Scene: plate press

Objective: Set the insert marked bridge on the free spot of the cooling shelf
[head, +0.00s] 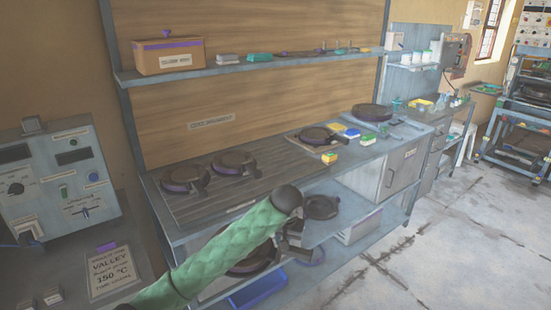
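The cooling shelf is the slatted bench top (240,189) under a wall label. Two dark round inserts with handles, a left one (185,178) and a second one (235,164), sit on its left part. Another insert (317,135) lies at its right end. Bare slats show between the second insert and this one. A further dark insert (246,263) is partly hidden below a green-sleeved arm, which I take as my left arm. Dark parts near this arm's end (291,238) may be my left gripper; its fingers are unclear. No bridge mark is legible. My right gripper is not visible.
A dark round plate (371,112) sits at the bench's far right, beyond blue and yellow blocks (330,157). Another (322,206) is on the lower shelf. A control box (55,180) and a sign (110,273) reading VALLEY, 150 °C stand left.

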